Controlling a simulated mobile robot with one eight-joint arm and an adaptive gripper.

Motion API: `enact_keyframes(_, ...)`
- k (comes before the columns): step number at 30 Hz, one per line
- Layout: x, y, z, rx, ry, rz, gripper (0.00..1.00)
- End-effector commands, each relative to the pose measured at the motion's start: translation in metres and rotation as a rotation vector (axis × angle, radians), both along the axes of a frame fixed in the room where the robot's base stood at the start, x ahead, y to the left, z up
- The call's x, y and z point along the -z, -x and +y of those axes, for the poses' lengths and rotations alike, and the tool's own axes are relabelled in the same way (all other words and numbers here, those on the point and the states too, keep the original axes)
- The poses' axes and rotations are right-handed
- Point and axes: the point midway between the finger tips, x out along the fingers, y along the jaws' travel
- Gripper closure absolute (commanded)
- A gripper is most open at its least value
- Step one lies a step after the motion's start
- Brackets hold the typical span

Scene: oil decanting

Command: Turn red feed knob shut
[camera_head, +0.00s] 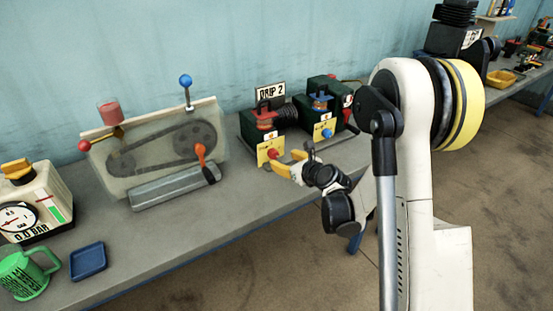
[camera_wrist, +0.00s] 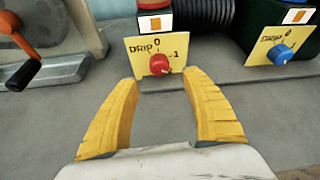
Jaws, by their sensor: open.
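The red knob (camera_wrist: 159,64) sits on a yellow plate (camera_wrist: 140,47) lettered DRIP with 0 and 1 marks. I cannot tell which mark it points to. In the head view the red knob (camera_head: 273,153) and its plate are on the front of a dark green unit with a red top (camera_head: 262,122). My gripper (camera_wrist: 161,78) is open and empty, its yellow fingers reaching toward the plate. In the wrist view the knob shows between and just beyond the fingertips, apparently apart from them. In the head view my gripper (camera_head: 288,167) is right in front of the plate.
A similar unit with a blue knob (camera_wrist: 281,54) stands to the right. A gauge box (camera_head: 30,205), green mug (camera_head: 25,272) and blue tray (camera_head: 88,261) are farther left. The bench front is clear here.

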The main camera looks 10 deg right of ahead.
Motion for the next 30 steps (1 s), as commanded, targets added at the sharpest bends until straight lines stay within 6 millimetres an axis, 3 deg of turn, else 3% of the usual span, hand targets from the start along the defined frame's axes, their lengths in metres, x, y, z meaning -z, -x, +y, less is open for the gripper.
enact_keyframes(6,0.021,-0.040,0.012,-0.003,0.002,0.000,0.45)
enact_keyframes(12,0.029,-0.063,0.018,-0.002,0.004,0.000,0.45)
enact_keyframes(23,0.029,-0.068,0.019,-0.002,0.004,0.000,0.45)
enact_keyframes(28,0.029,-0.068,0.019,-0.002,0.004,0.001,0.92)
enact_keyframes(30,0.029,-0.068,0.019,-0.002,0.004,0.001,0.98)
